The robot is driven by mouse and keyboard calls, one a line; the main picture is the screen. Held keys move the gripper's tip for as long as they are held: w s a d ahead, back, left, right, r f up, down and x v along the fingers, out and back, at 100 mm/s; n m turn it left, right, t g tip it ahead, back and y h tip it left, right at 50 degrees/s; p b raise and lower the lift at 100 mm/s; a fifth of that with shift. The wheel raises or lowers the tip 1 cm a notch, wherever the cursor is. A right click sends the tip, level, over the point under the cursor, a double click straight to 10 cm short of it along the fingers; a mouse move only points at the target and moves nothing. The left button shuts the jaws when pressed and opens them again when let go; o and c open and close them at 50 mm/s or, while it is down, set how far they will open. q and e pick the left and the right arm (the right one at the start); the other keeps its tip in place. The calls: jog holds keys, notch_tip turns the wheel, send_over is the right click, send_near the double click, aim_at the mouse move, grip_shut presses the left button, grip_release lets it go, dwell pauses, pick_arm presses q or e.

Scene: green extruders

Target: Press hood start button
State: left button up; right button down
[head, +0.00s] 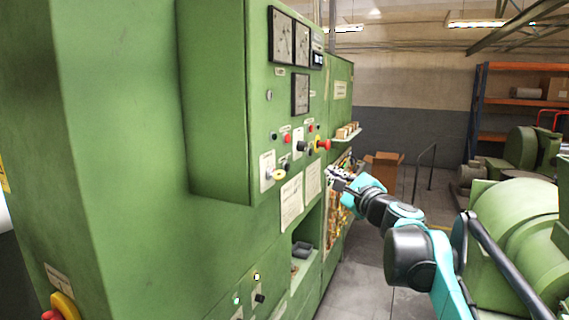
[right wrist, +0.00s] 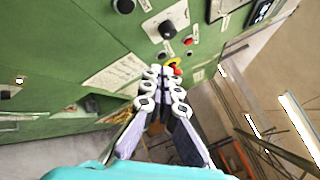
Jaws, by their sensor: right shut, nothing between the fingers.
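The green control cabinet (head: 220,120) carries several buttons and knobs on its right-hand face. A red mushroom button with a yellow collar (head: 323,145) stands out near the face's far edge. Next to it are a black knob (head: 302,146) and a small red button (head: 287,138). I cannot read which control is the hood start button. My right gripper (head: 334,174) is shut and empty, just below and right of the red mushroom button. In the right wrist view its fingertips (right wrist: 161,72) point at the panel, partly covering the yellow-collared button (right wrist: 174,67). My left gripper is not in view.
Gauges (head: 281,37) sit high on the panel. Below, an open recess (head: 303,250) holds a dark item. Green machinery (head: 515,207) stands at the right. Floor is clear between.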

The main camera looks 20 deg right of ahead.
aim_at(287, 167)
jog(key=shift+d+f, duration=0.1)
jog(key=shift+d, duration=0.05)
jog(key=shift+w, duration=0.1)
jog(key=w+a, duration=0.6)
jog(key=shift+w, duration=0.3)
jog(key=shift+w+a, duration=0.1)
dwell(1.4)
jog(key=shift+w+a, duration=0.15)
jog(key=shift+w, duration=0.1)
